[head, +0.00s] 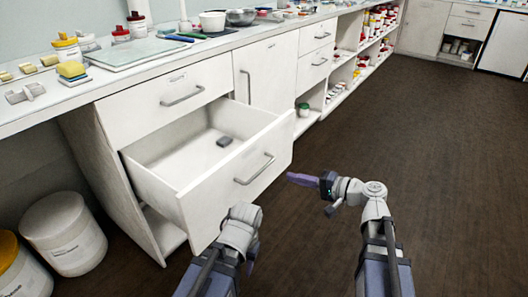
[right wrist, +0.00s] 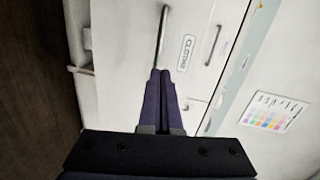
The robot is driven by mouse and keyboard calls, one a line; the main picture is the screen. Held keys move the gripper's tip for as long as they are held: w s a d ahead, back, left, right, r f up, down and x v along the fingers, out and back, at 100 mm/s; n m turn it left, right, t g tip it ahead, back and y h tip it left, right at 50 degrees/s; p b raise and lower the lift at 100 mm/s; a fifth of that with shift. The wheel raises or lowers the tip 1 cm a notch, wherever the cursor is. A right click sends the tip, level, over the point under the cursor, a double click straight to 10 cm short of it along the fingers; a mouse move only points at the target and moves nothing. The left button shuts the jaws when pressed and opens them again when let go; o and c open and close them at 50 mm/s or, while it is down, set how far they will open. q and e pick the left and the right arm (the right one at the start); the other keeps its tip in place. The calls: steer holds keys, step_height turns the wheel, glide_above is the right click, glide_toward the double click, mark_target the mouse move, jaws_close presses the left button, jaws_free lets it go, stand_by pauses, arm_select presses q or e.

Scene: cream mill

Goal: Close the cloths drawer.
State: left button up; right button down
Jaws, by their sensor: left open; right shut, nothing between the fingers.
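The open drawer (head: 225,190) is the lower white one in the near cabinet. It is pulled far out, with a bar handle (head: 255,170) on its front and a small grey item (head: 224,141) inside. My right gripper (head: 292,178) is shut and empty, apart from the drawer front, to the right of it. The right wrist view shows its closed fingers (right wrist: 160,72) pointing towards a bar handle (right wrist: 161,35). A CLOTHS label (right wrist: 187,52) lies beside that handle. My left gripper (head: 250,258) is low in front of the drawer's near corner, its fingers largely hidden.
A shut drawer (head: 165,100) sits above the open one. The counter above carries a glass plate (head: 135,53), jars and sponges. White buckets (head: 65,232) stand at the lower left. The dark floor (head: 430,150) to the right is clear.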

steer(key=m+t+y, duration=0.1)
steer(key=t, duration=0.1)
glide_toward(256, 144)
steer(key=x, duration=0.7)
steer(key=shift+f, duration=0.1)
stand_by(0.5)
steer(key=x, duration=3.1)
steer(key=shift+r, duration=0.45)
steer(key=shift+a, duration=0.25)
